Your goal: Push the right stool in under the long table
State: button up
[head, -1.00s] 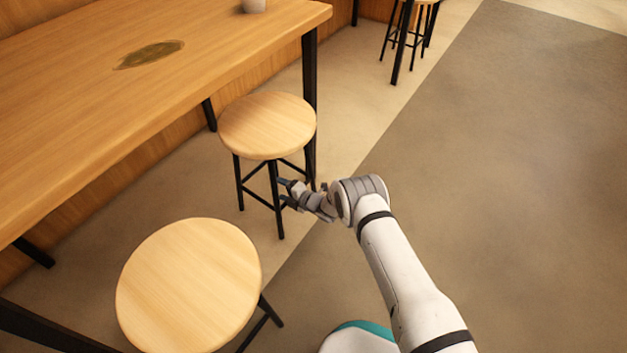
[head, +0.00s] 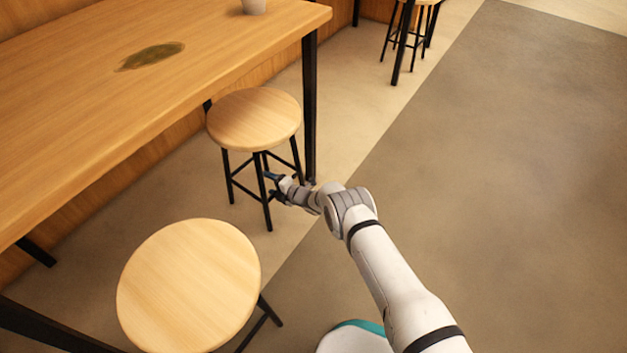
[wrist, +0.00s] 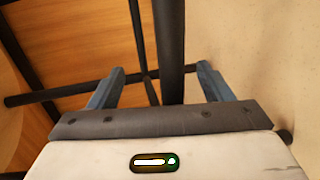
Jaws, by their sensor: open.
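The right stool (head: 253,120) has a round light-wood seat and black metal legs. It stands upright beside the long table (head: 60,95), near its right end leg. Its whole seat shows, close to the table's front edge in the picture. My gripper (head: 271,187) is low at the stool's near leg, below the seat. In the wrist view my gripper (wrist: 161,70) is open, with one blue-grey finger on each side of a black stool leg (wrist: 169,45). I cannot tell whether the gripper touches the leg.
Another round stool (head: 188,283) stands nearer at the lower left. The table's black end leg (head: 310,105) is just right of the right stool. A distant stool (head: 410,35) stands at the top. The floor on the right is clear.

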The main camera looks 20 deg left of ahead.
jog(key=p+v, duration=0.8)
jog(key=v, duration=0.3)
jog(key=shift+d+p, duration=0.15)
jog(key=shift+p, duration=0.25)
jog(key=shift+w+r, duration=0.1)
jog(key=shift+r, duration=0.1)
